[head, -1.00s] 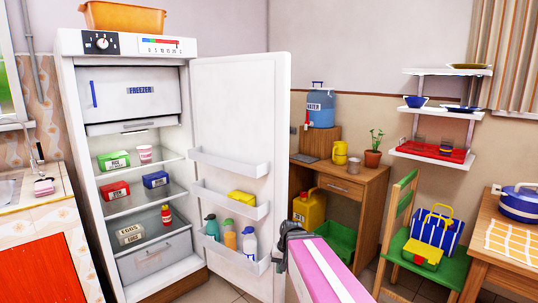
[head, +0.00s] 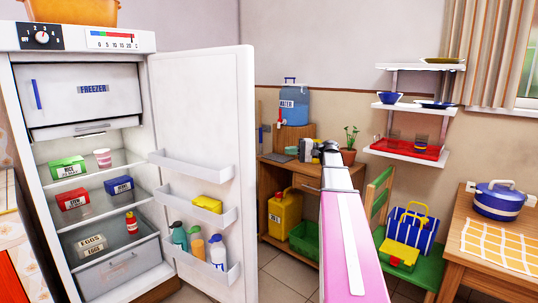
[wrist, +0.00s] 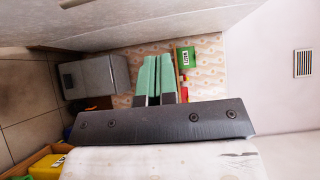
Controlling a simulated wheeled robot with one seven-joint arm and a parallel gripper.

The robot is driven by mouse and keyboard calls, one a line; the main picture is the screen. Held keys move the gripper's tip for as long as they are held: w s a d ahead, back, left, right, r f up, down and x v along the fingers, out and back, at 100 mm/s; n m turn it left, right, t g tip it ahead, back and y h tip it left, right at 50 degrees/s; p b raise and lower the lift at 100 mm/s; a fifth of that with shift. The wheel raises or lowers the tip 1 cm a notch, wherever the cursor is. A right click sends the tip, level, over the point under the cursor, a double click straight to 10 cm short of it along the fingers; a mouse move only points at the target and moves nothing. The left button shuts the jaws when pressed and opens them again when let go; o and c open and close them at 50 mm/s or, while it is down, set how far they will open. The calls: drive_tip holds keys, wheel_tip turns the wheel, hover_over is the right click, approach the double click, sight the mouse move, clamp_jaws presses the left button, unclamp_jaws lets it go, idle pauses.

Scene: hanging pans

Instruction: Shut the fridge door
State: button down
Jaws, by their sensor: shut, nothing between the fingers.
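The white fridge (head: 88,38) stands at the left in the head view with its door (head: 205,115) wide open to the right. The door's inner face shows bottles and a yellow box on its shelves. My gripper (head: 328,147) is at the end of the pink arm, to the right of the door's free edge, with an apparent gap in the picture. In the wrist view its green fingers (wrist: 155,62) lie together, shut and empty. A pale surface along the top of the wrist view is close by; I cannot tell whether it is the door.
A wooden desk (head: 290,172) with a water cooler (head: 294,108) stands behind the door. A green chair (head: 377,195) with a striped bag (head: 412,232) and a table (head: 455,250) are at the right. Tiled floor (head: 278,265) shows between door and arm.

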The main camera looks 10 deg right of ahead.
drive_tip(key=a, duration=1.2)
drive_tip(key=shift+s+a, duration=0.35)
drive_tip(key=shift+s, duration=0.05)
drive_tip(key=shift+s, duration=0.1)
